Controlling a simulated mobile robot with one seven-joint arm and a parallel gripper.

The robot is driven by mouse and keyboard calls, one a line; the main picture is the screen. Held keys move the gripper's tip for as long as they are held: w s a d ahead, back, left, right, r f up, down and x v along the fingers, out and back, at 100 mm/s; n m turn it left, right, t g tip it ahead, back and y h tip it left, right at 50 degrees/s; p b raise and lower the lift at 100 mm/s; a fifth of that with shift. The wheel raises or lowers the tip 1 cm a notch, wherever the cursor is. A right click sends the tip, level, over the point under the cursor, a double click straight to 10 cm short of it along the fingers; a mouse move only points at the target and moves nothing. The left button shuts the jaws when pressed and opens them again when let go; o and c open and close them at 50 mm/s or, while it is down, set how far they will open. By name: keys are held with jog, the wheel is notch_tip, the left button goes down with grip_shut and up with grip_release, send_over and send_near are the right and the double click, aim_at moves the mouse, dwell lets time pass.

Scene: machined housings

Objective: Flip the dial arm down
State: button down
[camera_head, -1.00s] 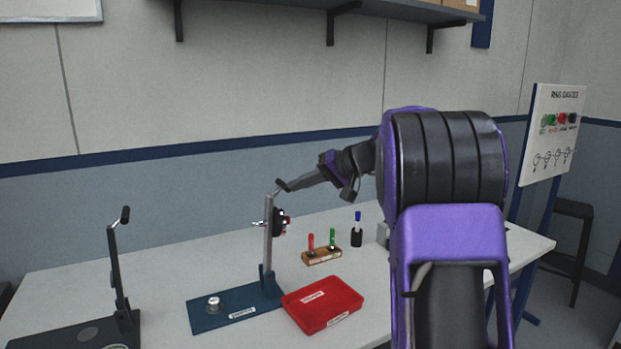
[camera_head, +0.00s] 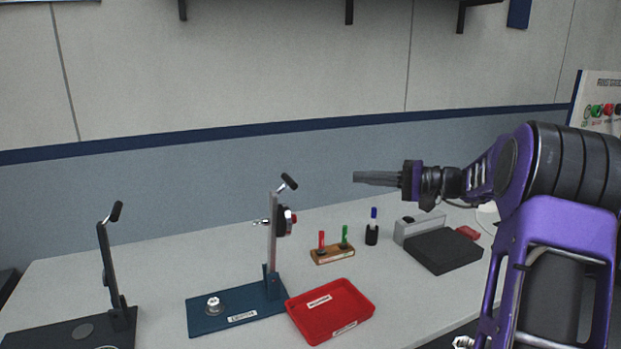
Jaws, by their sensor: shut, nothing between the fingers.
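A blue-based stand (camera_head: 230,311) with an upright grey post (camera_head: 271,235) stands on the table left of centre. My gripper (camera_head: 357,177) is shut and empty, pointing left. It hangs in the air to the right of the dark arm, apart from it. A small silver part (camera_head: 213,304) sits on the blue base.
A red tray (camera_head: 358,316) lies right of the stand. Behind it are a wooden block (camera_head: 333,255) with red and green pins and a blue-capped holder (camera_head: 372,230). A black box (camera_head: 444,250) is farther right. Another dark stand (camera_head: 112,270) is at the left.

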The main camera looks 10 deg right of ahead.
jog(key=s+a+x, duration=0.1)
jog(key=s+x, duration=0.1)
jog(key=x, duration=1)
jog(key=shift+a+f+p, duration=0.15)
jog(key=shift+a+p, duration=0.15)
jog(key=shift+a, duration=0.35)
